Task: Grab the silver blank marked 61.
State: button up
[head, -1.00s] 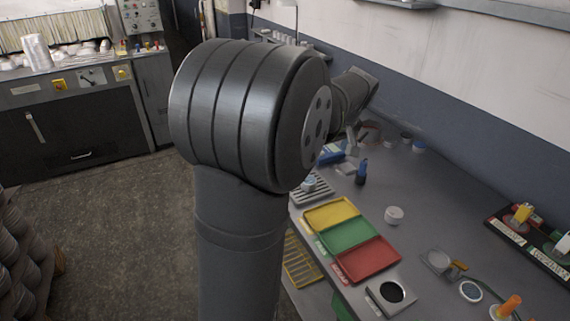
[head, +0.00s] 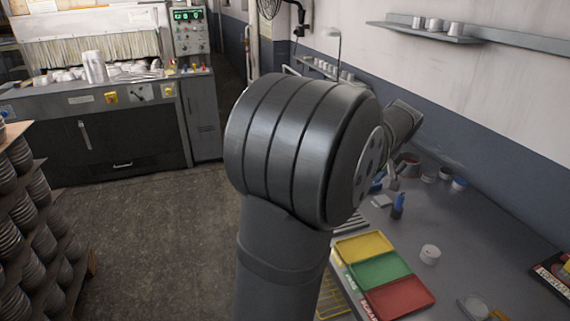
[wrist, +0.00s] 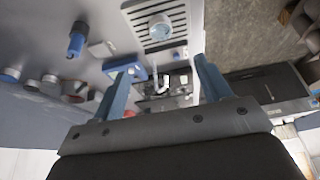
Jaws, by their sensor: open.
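No number 61 is readable on any piece. A round silver piece with a pale bluish top (wrist: 160,28) sits on a slatted rack (wrist: 178,12) in the wrist view. In the head view my arm hides most of that rack. A small pale silver cup (head: 430,254) stands alone on the bench, right of the coloured trays. My gripper (wrist: 163,75) is open, with nothing between its two blue-grey fingers, and the round piece lies beyond the fingertips. In the head view my gripper (head: 393,178) is small and partly hidden at the back of the bench.
Yellow (head: 362,247), green (head: 380,269) and red (head: 400,298) trays lie along the bench's front edge. A blue bottle (head: 398,206) stands behind them. Several small pots, including a blue one (head: 459,184), stand near the wall. The bench's right middle is clear.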

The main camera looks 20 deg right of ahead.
jog(key=w+a+m+g+h, duration=0.4)
jog(key=a+m, duration=0.3)
jog(key=m, duration=0.5)
jog(key=shift+m+t, duration=0.3)
jog(key=shift+t, duration=0.4)
jog(key=x, duration=1.2)
jog(key=shift+w+a, duration=0.15)
jog(key=shift+w, duration=0.15)
jog(key=shift+x, duration=3)
jog(key=shift+r, duration=0.1)
jog(key=c, duration=1.2)
jog(key=shift+c, duration=0.2)
jog(key=shift+d+r, duration=0.1)
jog(key=shift+d, duration=0.15)
